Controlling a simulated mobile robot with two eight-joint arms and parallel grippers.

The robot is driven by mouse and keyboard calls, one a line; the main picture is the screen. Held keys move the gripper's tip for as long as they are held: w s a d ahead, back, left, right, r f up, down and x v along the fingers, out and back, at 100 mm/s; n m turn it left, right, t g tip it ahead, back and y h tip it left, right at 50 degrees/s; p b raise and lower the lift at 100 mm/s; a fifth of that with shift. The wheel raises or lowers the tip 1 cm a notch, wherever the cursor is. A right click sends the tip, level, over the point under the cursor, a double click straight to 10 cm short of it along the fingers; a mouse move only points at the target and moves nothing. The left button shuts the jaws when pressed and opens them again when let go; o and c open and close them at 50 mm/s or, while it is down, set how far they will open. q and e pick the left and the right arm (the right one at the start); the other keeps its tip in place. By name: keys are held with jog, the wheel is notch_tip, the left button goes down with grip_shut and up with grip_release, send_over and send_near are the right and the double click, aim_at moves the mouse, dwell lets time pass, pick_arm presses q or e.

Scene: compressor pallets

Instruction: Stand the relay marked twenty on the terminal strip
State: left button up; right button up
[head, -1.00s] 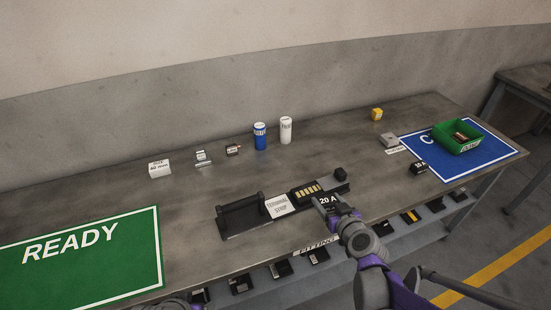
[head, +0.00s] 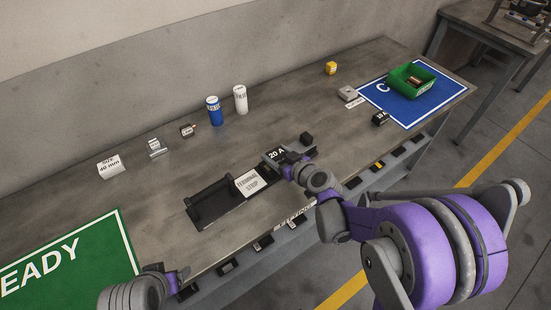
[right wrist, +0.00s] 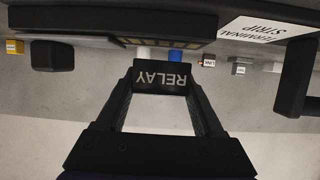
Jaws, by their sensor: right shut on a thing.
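The black relay (head: 276,154), marked "20 A" on top, is in my right gripper (head: 287,164), over the contact end of the terminal strip. In the right wrist view the relay (right wrist: 162,79) shows its "RELAY" face between the two fingers (right wrist: 163,92). The black terminal strip (head: 208,209) has a white label plate (head: 248,183) and a raised handle. In the head view, the relay and gripper hide its gold contacts; some contacts (right wrist: 152,42) show in the right wrist view. Whether the relay touches them I cannot tell. My left gripper (head: 178,279) is at the lower left, its jaws unclear.
A small black block (head: 306,138) stands just behind the strip's right end. Another relay (head: 380,118) sits by the blue mat (head: 439,102) with a green bin (head: 424,88). Blue (head: 213,111) and white (head: 240,99) cylinders stand behind. A green READY mat (head: 117,250) lies left.

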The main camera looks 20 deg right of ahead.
jog(key=shift+f, duration=0.9)
jog(key=shift+f, duration=0.15)
jog(key=o, duration=1.5)
